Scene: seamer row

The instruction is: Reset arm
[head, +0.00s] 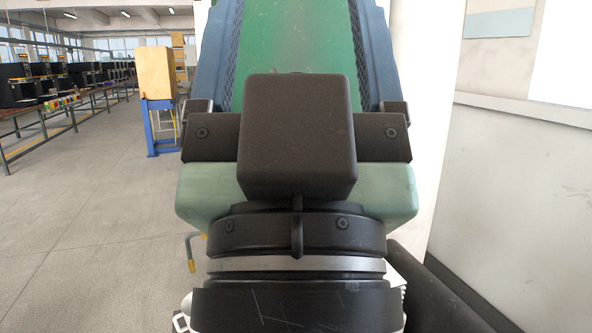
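My gripper (296,60) fills the middle of the head view, seen from behind. Its black block, pale green housing and black wrist rings are close to the camera. Two blue side pieces with dark textured inner faces run up from black brackets on either side, spaced wide apart. They look like its fingers. A scuffed green surface (297,38) shows between them and reaches the top edge. I cannot tell whether it is held or lies beyond. The fingertips are out of frame.
A pale wall (530,200) stands close on the right, with a white panel (430,120) beside the arm. A cardboard box (156,73) sits on a blue stand (160,128) at left. A long bench (40,128) with black machines lies farther left. The grey floor (90,220) is clear.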

